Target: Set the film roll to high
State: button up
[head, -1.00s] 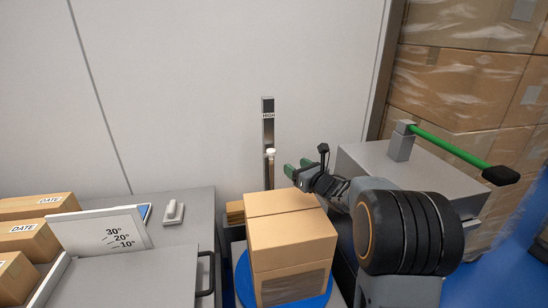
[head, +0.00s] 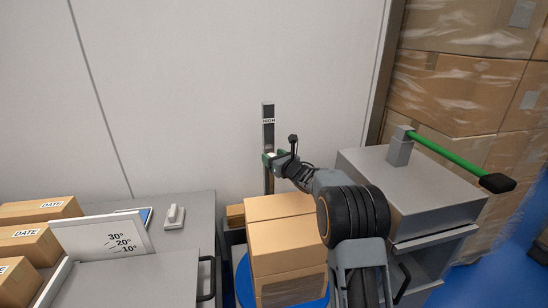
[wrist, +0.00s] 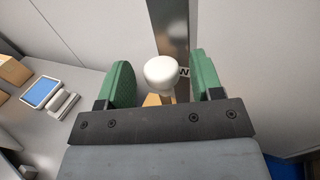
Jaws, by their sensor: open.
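A grey upright post (head: 268,134) stands at the back wall, with a label reading HIGH (head: 268,121) near its top. A white round knob (wrist: 162,72) on a stem stands out in front of the post, which also shows in the wrist view (wrist: 169,25). A label ending in W (wrist: 184,72) is partly hidden beside the knob. My gripper (head: 270,157) is open at the post, below the HIGH label. In the wrist view its green fingers (wrist: 163,78) stand on either side of the knob, with gaps on both sides. I cannot make out the film roll itself.
A cardboard box (head: 285,240) stands on a blue turntable (head: 244,283) below my arm. A grey cabinet with a green lever (head: 448,157) stands at right. A counter (head: 188,228) with a tilted angle plate (head: 98,231) and DATE boxes (head: 38,212) is at left.

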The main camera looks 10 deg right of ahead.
grip_shut()
dwell(0.6)
